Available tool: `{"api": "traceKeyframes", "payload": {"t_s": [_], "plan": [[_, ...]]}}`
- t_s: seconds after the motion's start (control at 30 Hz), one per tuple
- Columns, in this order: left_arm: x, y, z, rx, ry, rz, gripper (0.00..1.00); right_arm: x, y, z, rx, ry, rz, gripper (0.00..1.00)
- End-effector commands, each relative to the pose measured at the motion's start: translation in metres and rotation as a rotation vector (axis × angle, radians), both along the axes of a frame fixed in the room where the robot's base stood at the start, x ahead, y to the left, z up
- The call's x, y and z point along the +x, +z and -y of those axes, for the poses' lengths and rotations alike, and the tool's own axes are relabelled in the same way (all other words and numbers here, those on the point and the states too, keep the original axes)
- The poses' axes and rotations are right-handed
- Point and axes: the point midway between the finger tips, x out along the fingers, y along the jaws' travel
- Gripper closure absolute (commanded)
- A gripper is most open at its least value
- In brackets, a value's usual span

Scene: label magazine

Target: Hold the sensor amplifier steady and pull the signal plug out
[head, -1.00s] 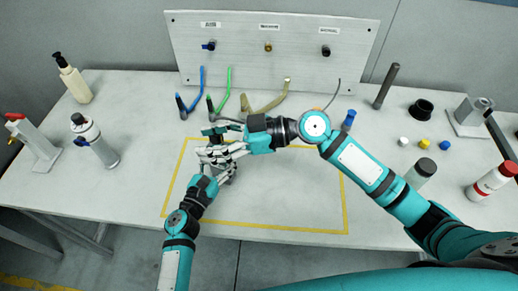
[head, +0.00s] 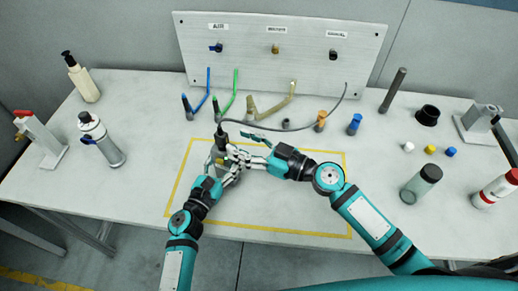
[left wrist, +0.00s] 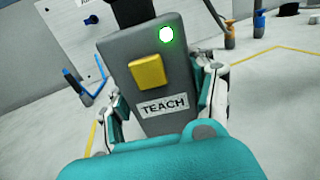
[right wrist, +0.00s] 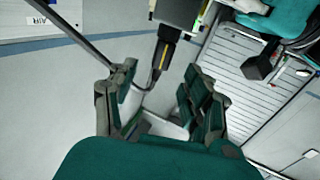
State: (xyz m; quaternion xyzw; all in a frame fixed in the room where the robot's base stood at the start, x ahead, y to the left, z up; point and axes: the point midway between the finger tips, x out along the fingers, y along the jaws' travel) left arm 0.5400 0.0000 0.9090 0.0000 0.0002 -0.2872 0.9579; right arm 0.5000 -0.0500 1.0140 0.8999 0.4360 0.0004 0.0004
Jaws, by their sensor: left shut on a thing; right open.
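The sensor amplifier, a grey box with a yellow button, a TEACH label and a lit green lamp, stands upright in the left wrist view (left wrist: 148,98). My left gripper (head: 226,172) is shut on its sides; its fingers flank the box in the left wrist view. The black signal plug (head: 222,140) sits on top of the amplifier, its cable leading off right. In the right wrist view the plug (right wrist: 161,58) meets the box and lies beyond my open fingers. My right gripper (head: 242,154) is open, just right of the plug, and not closed on it.
The grey cable (head: 285,128) loops right and up to the panel (head: 300,65). Blue, green and tan hoses stand behind. Spray bottle (head: 100,140) and pump bottle (head: 82,78) are left; a jar (head: 422,185) and small caps are right. The yellow-outlined area's front is mostly clear.

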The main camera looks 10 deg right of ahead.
Motion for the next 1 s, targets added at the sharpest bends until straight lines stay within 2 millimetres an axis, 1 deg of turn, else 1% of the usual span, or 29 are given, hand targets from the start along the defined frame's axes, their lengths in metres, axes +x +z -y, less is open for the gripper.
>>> {"api": "traceKeyframes", "payload": {"t_s": [0.03,0.1,0.3,0.5,0.77,0.87,1.0], "plan": [[0.0,0.0,0.0,-0.001,0.0,0.001,0.86,0.007,0.001,-0.008,0.002,0.0,0.002,0.5],[0.0,0.0,0.0,-0.001,0.0,0.001,0.86,0.015,0.001,-0.019,0.002,0.001,0.003,0.5],[0.0,0.0,0.0,-0.001,0.001,0.001,0.86,0.032,0.001,-0.041,0.001,0.001,0.0,0.5],[0.0,0.0,0.0,0.0,0.001,0.0,0.86,0.039,0.0,-0.05,0.001,0.001,-0.001,0.5],[0.0,0.0,0.0,0.0,0.001,0.0,0.86,0.039,0.0,-0.051,0.0,0.001,-0.001,0.5],[0.0,0.0,0.0,0.0,0.001,0.0,0.86,0.039,0.0,-0.05,0.0,0.001,-0.001,0.62],[0.0,0.0,0.0,0.0,0.001,0.0,0.86,0.039,0.0,-0.05,0.001,0.001,-0.001,0.8]]}}
